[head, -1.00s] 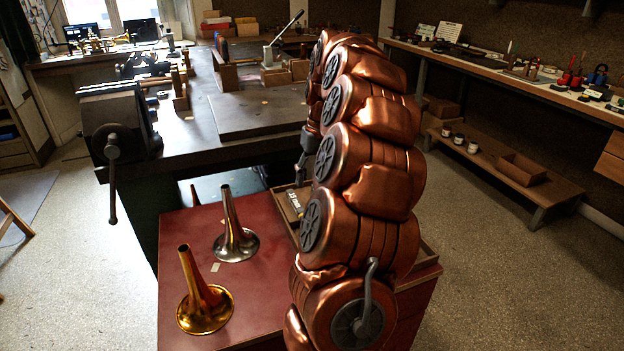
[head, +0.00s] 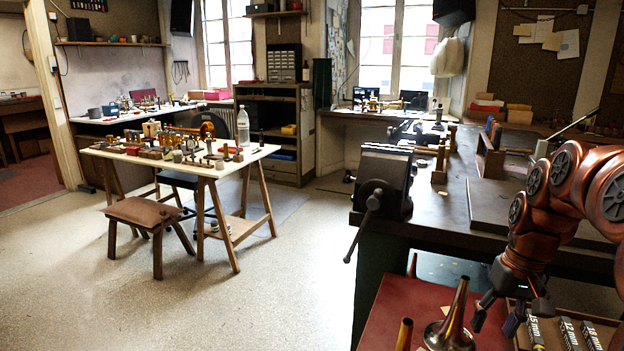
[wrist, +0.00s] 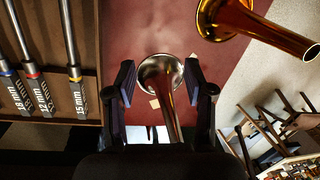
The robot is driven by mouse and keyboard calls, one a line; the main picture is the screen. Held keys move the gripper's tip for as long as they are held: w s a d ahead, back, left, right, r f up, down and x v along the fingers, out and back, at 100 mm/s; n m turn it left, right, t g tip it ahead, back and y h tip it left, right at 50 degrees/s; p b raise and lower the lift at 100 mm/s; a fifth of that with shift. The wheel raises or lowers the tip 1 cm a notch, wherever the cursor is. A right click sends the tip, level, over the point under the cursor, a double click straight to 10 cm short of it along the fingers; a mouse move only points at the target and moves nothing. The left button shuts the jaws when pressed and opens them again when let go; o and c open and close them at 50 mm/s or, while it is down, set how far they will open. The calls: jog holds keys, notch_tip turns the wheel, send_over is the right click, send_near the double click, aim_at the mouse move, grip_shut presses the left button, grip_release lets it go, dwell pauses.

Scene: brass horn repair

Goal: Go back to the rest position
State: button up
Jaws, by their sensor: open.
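My gripper (head: 500,312) is open and empty in the head view, above the red bench top (head: 385,310), between the silver bell and the tool tray. In the wrist view its two fingers (wrist: 160,80) stand apart, with the silver bell (wrist: 168,95) seen between and beyond them. The silver bell stands upright on its flare in the head view (head: 455,320). The gold bell (wrist: 235,20) is only partly in the wrist view; its tip (head: 404,334) shows at the head view's bottom edge.
A tray (wrist: 45,35) holds tools marked 15 mm (wrist: 80,98), 12 mm (wrist: 45,98) and 18 mm (wrist: 16,95). A vise (head: 384,180) sits on the dark workbench (head: 450,205) behind. A cluttered white table (head: 205,170) and stool (head: 140,212) stand left, with open floor around.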

jog(key=s+a+f+n+g+h, duration=0.1)
jog(key=s+a+f, duration=0.3)
jog(key=s+a, duration=0.7)
jog(key=s+a+f+n+g+h, duration=0.15)
jog(key=s+a+f, duration=0.25)
jog(key=s+a, duration=0.6)
notch_tip(320, 180, up, 16)
jog(key=d+p, duration=0.1)
jog(key=p, duration=1.3)
jog(key=shift+s+d+t+y+p, duration=0.4)
jog(key=shift+s+t+y, duration=0.05)
jog(key=shift+f, duration=0.15)
